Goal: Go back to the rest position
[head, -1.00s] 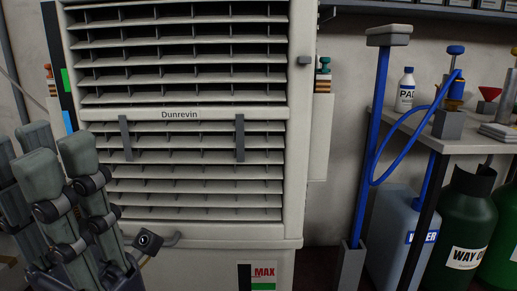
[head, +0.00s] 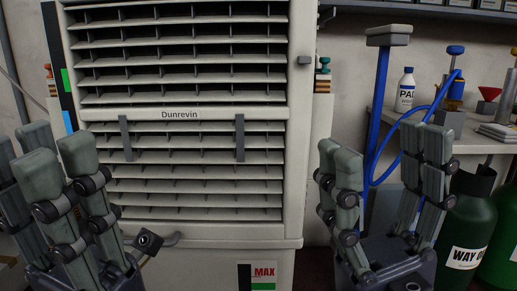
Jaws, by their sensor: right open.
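My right gripper (head: 385,160) stands at the lower right with its grey-green fingers pointing up. Its finger groups are wide apart and nothing is between them. My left gripper (head: 50,165) stands at the lower left, its grey-green fingers also pointing up and partly cut off by the picture's left edge. Its fingers overlap in this view, so its opening is unclear. I see no object held in it. Both grippers are in front of the large pale louvred cabinet marked Dunrevin (head: 180,114), one toward each side.
At the right, a bench (head: 468,143) carries a white bottle (head: 405,90) and a red funnel (head: 488,93). A blue pole (head: 378,100) with a hose stands behind my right gripper. A dark green canister (head: 468,225) is on the floor. The space between my grippers is clear.

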